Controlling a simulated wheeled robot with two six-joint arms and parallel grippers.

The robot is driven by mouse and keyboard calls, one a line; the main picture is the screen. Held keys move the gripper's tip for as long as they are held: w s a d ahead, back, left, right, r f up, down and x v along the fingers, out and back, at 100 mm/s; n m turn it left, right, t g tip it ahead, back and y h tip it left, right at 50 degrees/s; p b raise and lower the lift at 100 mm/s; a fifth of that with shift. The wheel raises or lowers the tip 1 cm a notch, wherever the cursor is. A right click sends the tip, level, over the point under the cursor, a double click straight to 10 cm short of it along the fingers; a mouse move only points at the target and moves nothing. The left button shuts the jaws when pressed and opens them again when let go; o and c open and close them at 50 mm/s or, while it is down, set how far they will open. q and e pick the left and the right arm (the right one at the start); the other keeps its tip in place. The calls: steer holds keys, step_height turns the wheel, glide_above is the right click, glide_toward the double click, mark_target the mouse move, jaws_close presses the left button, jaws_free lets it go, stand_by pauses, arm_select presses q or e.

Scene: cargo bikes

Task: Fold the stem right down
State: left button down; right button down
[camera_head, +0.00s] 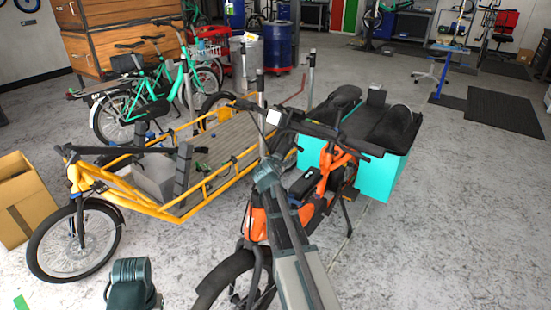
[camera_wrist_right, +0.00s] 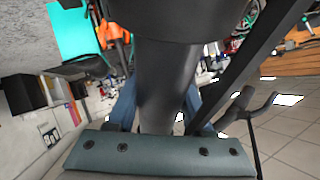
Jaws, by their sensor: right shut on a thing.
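The orange cargo bike (camera_head: 328,170) stands in front of me with its front wheel (camera_head: 236,282) nearest. Its dark handlebar (camera_head: 318,130) is raised above the frame and carries a small display (camera_head: 273,117). The stem (camera_head: 264,146) looks roughly upright beneath it, partly covered by my right arm. In the right wrist view the stem is a thick dark tube (camera_wrist_right: 166,85) between the blue fingers. My right gripper (camera_wrist_right: 162,108) is shut on it; it also shows in the head view (camera_head: 266,164), below the handlebar. My left gripper is not in view; only part of my left arm shows at the bottom.
A yellow cargo bike (camera_head: 160,208) stands close on the left. A turquoise box (camera_head: 378,176) sits on the orange bike's rear. A cardboard box (camera_head: 24,200) is at the left edge. Green bikes (camera_head: 185,75) stand behind. The floor to the right is open.

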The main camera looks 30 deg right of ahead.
stand_by(0.4)
steer(key=shift+c, duration=1.4)
jaws_free()
steer(key=shift+f, duration=0.1)
steer(key=shift+s+a+r, duration=0.1)
steer(key=shift+a+r, duration=0.05)
steer(key=shift+r, duration=0.1)
steer(key=p+v, duration=0.5)
steer(key=v, duration=0.8)
steer(key=shift+s+p, duration=0.25)
steer(key=shift+p, duration=0.15)
steer(key=shift+f, duration=0.1)
